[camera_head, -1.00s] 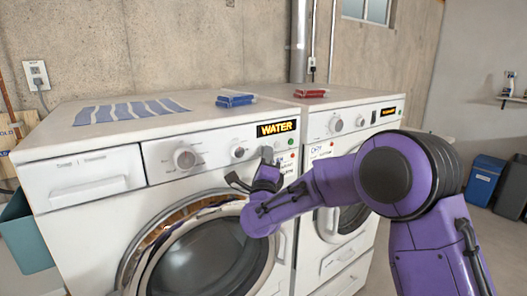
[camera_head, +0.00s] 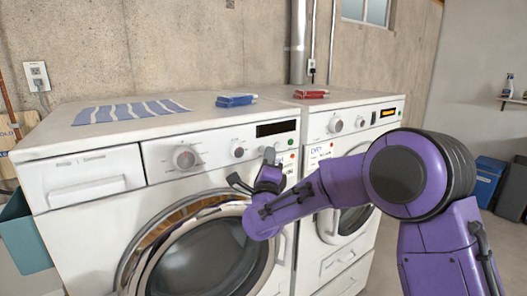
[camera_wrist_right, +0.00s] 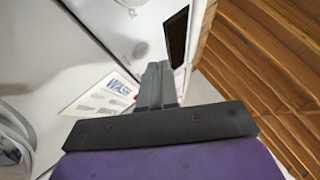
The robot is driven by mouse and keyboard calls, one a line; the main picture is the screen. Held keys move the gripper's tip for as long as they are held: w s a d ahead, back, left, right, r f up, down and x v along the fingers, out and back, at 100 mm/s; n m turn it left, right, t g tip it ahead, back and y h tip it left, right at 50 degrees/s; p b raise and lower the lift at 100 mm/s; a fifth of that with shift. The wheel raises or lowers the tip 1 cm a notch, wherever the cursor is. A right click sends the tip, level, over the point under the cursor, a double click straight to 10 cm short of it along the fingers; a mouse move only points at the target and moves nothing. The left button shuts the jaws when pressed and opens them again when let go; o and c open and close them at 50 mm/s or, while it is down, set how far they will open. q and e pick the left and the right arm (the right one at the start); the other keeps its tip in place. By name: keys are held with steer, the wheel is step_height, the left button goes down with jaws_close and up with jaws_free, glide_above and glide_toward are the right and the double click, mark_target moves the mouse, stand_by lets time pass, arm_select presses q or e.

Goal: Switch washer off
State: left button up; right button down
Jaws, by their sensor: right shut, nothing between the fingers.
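The washer (camera_head: 215,170) is the white front-loader on the left, with its round door shut. Its display (camera_head: 276,128) is dark, and it also shows dark in the wrist view (camera_wrist_right: 177,35). A small green button and a red button (camera_head: 291,156) sit at the right end of its panel. My right gripper (camera_head: 268,155) is shut and empty, with its fingertips at the panel below the display, just left of the buttons. In the wrist view the shut fingers (camera_wrist_right: 157,84) partly hide the red button. I cannot tell whether they touch the panel. My left gripper is out of view.
A second machine (camera_head: 345,150) with a lit orange display stands close on the right. A striped cloth (camera_head: 130,111), a blue item (camera_head: 236,100) and a red item (camera_head: 311,94) lie on top. A teal bin (camera_head: 22,235) stands at the left.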

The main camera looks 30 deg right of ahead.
steer(key=s+b, duration=0.1)
steer(key=s, duration=0.5)
steer(key=shift+d, duration=0.25)
stand_by(1.1)
